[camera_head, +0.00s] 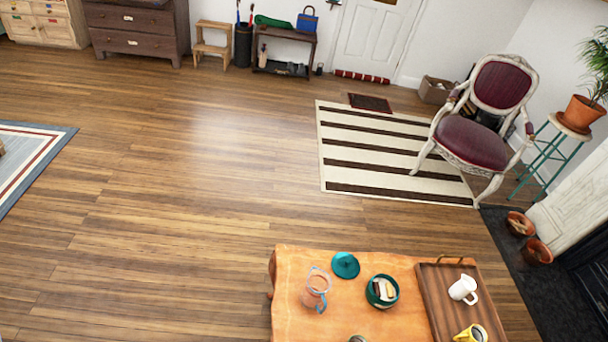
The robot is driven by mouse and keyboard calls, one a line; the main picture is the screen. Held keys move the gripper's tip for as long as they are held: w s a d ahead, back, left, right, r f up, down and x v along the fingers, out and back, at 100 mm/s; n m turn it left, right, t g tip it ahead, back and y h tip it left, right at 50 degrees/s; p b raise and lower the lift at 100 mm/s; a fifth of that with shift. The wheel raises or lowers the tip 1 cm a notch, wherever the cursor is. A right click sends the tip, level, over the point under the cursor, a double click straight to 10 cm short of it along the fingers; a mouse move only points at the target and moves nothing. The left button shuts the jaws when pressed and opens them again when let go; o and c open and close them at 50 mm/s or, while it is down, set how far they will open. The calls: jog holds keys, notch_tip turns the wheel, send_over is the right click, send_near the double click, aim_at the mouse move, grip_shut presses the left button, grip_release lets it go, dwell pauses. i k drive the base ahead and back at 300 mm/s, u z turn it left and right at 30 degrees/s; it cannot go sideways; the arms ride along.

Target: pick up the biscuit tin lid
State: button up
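The biscuit tin lid (345,265) is a round teal disc with a small knob on top. It lies near the back edge of an orange-brown wooden table (300,262). The open biscuit tin (371,298), also teal, stands to its right and a little nearer, apart from it, with pale and dark pieces inside. My gripper is not in view, so its opening and its contents cannot be seen.
A clear jug (316,290) stands left of the tin, near the lid. Open wooden floor (190,215) lies left of the table. A red chair (475,140) stands on a striped rug (350,150) behind.

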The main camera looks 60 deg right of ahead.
aim_at(345, 265)
jog(key=u, duration=0.4)
jog(key=i, duration=2.85)
jog(key=z, duration=3.3)
jog(key=i, duration=1.05)
